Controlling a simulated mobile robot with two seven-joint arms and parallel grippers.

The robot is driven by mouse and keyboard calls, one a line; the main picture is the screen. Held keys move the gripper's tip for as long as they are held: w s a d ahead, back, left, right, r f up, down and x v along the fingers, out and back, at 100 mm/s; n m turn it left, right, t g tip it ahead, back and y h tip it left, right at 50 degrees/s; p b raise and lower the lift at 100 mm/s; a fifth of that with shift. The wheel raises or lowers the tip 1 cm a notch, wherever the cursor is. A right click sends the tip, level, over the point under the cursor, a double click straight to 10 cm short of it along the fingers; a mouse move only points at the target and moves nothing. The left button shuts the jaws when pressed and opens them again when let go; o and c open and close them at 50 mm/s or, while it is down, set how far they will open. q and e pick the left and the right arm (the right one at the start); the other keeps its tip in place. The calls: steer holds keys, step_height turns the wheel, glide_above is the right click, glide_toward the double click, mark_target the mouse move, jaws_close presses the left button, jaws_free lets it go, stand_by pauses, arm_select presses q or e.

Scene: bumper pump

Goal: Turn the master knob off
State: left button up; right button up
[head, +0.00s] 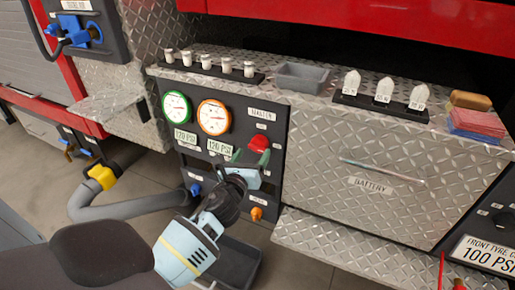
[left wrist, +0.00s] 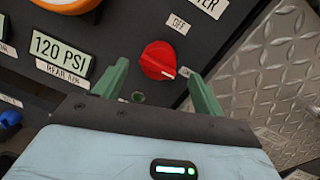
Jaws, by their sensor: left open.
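The red round master knob (head: 258,144) is on the dark panel under the MASTER label. In the left wrist view the knob (left wrist: 157,58) has a white mark pointing right and slightly down, toward a label partly hidden by a fingertip. The OFF label (left wrist: 178,25) is above the knob. My left gripper (head: 250,157) is open in front of the panel. In the left wrist view its green fingers (left wrist: 159,72) are on either side of the knob, with gaps; I cannot tell how far the tips are from the panel. My right gripper is out of view.
Two gauges (head: 213,117) and 120 PSI labels (head: 220,147) are left of the knob. An orange knob (head: 256,213) is below. A metal BATTERY drawer (head: 370,187) is to the right. A grey bin (head: 235,262) is below my left arm. A ledge (head: 300,98) above holds small items.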

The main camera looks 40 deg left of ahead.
mark_target(256, 148)
arm_select(q)
steer(key=shift+b+x, duration=0.3)
steer(key=shift+x, duration=1.95)
steer(key=c, duration=0.9)
